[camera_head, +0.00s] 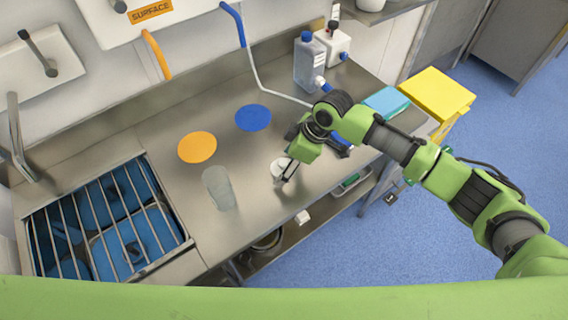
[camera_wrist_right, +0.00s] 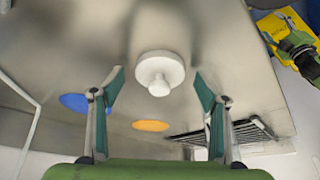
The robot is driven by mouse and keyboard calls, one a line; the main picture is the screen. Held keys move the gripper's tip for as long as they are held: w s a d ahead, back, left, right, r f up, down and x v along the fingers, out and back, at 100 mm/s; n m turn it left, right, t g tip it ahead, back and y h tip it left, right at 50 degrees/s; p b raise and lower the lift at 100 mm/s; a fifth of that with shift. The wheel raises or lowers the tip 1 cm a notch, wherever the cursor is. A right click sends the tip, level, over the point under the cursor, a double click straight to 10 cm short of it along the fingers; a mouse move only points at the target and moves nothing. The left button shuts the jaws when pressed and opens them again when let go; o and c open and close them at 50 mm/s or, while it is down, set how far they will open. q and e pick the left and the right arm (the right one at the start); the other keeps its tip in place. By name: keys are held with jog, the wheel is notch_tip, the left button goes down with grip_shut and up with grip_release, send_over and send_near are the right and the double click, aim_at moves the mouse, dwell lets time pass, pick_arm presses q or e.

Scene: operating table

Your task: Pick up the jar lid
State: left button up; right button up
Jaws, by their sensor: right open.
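The jar lid (camera_wrist_right: 160,69) is a white disc with a round knob, lying on the steel worktop. In the right wrist view it shows between and a little beyond the two open fingers of my right gripper (camera_wrist_right: 159,80), apart from both. In the head view the lid (camera_head: 279,166) is partly hidden by my right gripper (camera_head: 287,178), which is just over it. A clear glass jar (camera_head: 218,188) stands on the worktop left of the lid.
An orange disc (camera_head: 197,147) and a blue disc (camera_head: 253,118) lie on the worktop (camera_head: 150,135). A sink with a metal grate (camera_head: 110,225) is at the left. A bottle (camera_head: 308,64), a blue box (camera_head: 386,102) and a yellow bin (camera_head: 437,93) are toward the back right.

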jog(key=shift+f, duration=0.1)
jog(key=c, duration=1)
jog(key=shift+o, duration=0.2)
